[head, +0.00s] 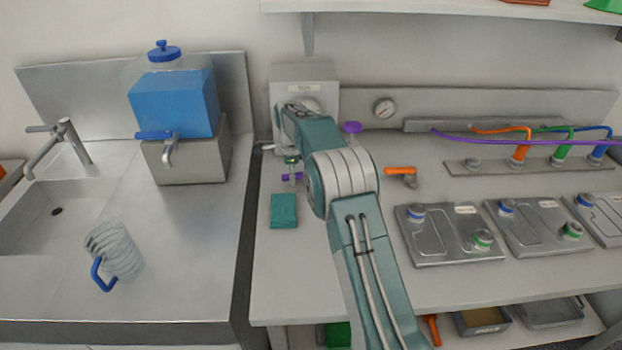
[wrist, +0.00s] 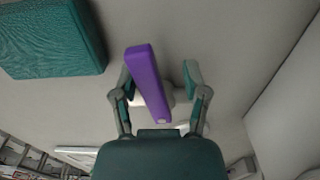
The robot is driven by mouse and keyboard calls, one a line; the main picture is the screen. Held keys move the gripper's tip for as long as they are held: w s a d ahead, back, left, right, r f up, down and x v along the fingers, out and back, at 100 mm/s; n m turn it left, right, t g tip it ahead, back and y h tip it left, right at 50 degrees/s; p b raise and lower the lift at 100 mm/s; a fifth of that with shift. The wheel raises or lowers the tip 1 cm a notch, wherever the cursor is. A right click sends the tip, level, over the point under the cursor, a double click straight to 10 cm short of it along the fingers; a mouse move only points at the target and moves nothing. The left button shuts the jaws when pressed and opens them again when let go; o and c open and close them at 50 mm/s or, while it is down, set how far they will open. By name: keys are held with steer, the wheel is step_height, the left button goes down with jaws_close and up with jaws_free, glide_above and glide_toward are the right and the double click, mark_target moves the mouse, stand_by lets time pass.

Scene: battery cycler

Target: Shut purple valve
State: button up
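A purple valve handle (head: 292,177) shows at the left end of the bench, low beside my arm. In the wrist view the purple bar (wrist: 148,84) lies lengthwise between the two fingers of my gripper (wrist: 159,82). The bar is nearer the left finger, partly overlapping it in the picture; I cannot tell if they touch. A clear gap separates it from the right finger. The gripper is open. A pale round part shows beneath the bar. In the head view the gripper (head: 291,163) is small and partly hidden.
A teal block (head: 284,210) lies on the bench close to the valve. A purple knob (head: 352,127) stands behind my arm. An orange valve handle (head: 400,171) is to the right, with metal plates (head: 450,236) in front. A sink counter (head: 190,270) is at left.

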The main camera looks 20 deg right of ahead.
steer(key=c, duration=0.3)
steer(key=shift+w, duration=0.2)
steer(key=shift+c, duration=0.2)
steer(key=shift+o, duration=1.2)
step_height(320, 180, up, 8)
steer(key=shift+w, duration=0.2)
